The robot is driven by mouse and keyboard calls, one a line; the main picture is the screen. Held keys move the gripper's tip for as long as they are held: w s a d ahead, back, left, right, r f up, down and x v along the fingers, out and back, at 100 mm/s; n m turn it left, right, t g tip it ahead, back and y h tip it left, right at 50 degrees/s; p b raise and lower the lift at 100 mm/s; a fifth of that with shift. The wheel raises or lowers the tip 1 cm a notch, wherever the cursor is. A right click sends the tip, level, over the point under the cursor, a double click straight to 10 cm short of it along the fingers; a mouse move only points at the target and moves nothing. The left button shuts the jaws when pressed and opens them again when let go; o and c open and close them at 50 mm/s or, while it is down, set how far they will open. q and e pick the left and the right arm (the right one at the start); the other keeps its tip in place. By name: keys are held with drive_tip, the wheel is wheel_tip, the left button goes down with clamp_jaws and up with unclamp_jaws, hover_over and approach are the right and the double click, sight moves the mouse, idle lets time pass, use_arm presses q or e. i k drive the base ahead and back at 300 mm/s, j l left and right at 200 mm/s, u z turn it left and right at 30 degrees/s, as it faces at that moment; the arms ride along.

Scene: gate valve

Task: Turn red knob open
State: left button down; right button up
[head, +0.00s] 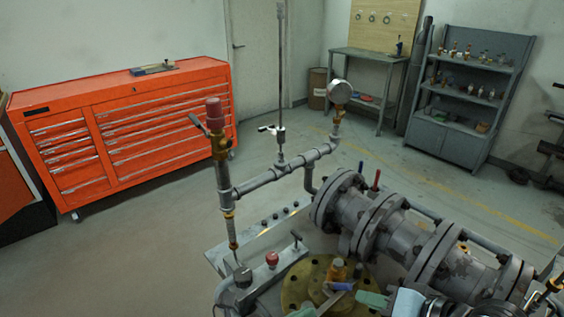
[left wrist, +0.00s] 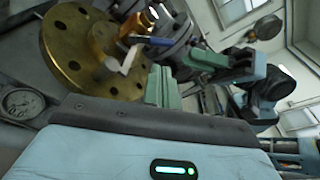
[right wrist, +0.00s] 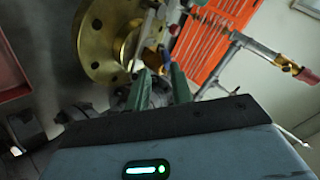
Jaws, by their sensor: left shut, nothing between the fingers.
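A round red knob (head: 272,259) stands on the grey block left of the brass flange (head: 297,283) in the head view. A red cap (head: 214,107) tops the upright pipe; it also shows in the right wrist view (right wrist: 307,75). I cannot tell which one the task means. My left gripper (head: 303,311) is at the bottom edge by the flange, its green fingers (left wrist: 164,88) together and empty. My right gripper (head: 372,299) is right of the flange, its green fingers (right wrist: 160,86) apart with nothing visible between them. Neither touches a red part.
A lever with blue and white parts (head: 340,286) sits over the flange between the grippers. Grey flanged pipes (head: 400,235) lie to the right. The upright pipe with a gauge (head: 340,91) rises behind. An orange tool cabinet (head: 150,125) and shelves stand farther back.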

sight(271, 257)
drive_tip(key=k+j, duration=0.15)
drive_tip(key=j, duration=0.15)
drive_tip(key=k+j, duration=0.1)
drive_tip(key=j, duration=0.25)
drive_tip(key=k+j, duration=0.15)
drive_tip(key=j, duration=0.15)
drive_tip(key=k+j, duration=0.1)
drive_tip(key=j, duration=0.25)
